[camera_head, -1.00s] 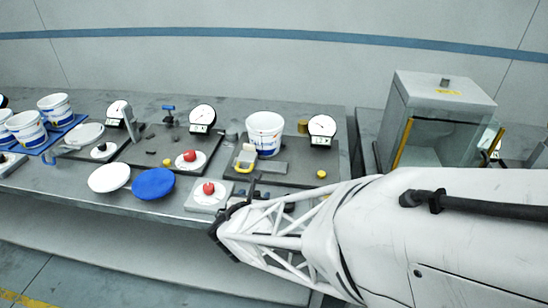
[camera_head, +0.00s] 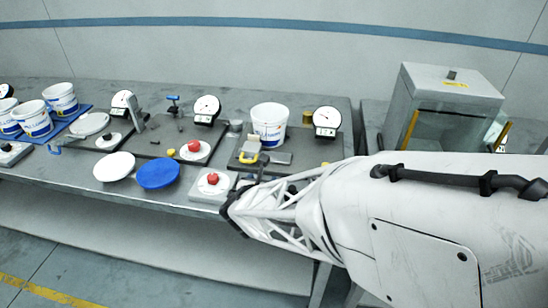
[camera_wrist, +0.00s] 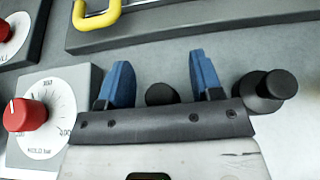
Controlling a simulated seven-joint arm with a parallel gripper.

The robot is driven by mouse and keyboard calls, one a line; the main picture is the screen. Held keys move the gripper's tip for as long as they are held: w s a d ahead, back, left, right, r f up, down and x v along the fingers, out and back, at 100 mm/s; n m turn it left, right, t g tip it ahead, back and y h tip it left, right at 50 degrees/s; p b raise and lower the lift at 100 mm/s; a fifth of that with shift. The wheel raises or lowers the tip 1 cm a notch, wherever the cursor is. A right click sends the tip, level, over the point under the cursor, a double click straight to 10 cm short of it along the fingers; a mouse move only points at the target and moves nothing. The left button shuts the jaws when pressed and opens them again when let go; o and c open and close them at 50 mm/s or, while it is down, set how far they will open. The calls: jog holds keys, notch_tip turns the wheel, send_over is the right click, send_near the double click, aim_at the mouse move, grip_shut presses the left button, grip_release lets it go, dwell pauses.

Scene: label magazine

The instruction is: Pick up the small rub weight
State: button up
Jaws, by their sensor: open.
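Two black round-topped weights stand on the grey bench in the wrist view. The smaller weight (camera_wrist: 162,94) shows between the two blue fingers of my gripper (camera_wrist: 160,77), partly hidden by the dark gripper bar. The larger weight (camera_wrist: 268,88) stands just right of the right finger. My gripper is open, with a finger on each side of the smaller weight; I cannot tell whether either touches it. In the head view my white lattice wrist reaches over the bench's front edge, and the weights cannot be made out clearly there.
A hold dial box with a red knob (camera_wrist: 27,115) stands close left of the left finger. A dark plate with a yellow handle (camera_wrist: 95,18) lies beyond. In the head view, a white bucket (camera_head: 269,124), blue lid (camera_head: 158,174) and glass-fronted cabinet (camera_head: 445,110) stand around.

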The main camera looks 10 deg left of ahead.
jog(key=c, duration=1)
jog(key=shift+c, duration=0.2)
jog(key=shift+r, duration=0.15)
jog(key=shift+r, duration=0.9)
jog(key=shift+s+r, duration=0.15)
jog(key=shift+r, duration=0.7)
grip_shut()
jog(key=s+d+r, duration=0.1)
jog(key=s+d, duration=0.7)
jog(key=s, duration=0.5)
jog(key=shift+s+r, duration=0.15)
jog(key=shift+s, duration=0.1)
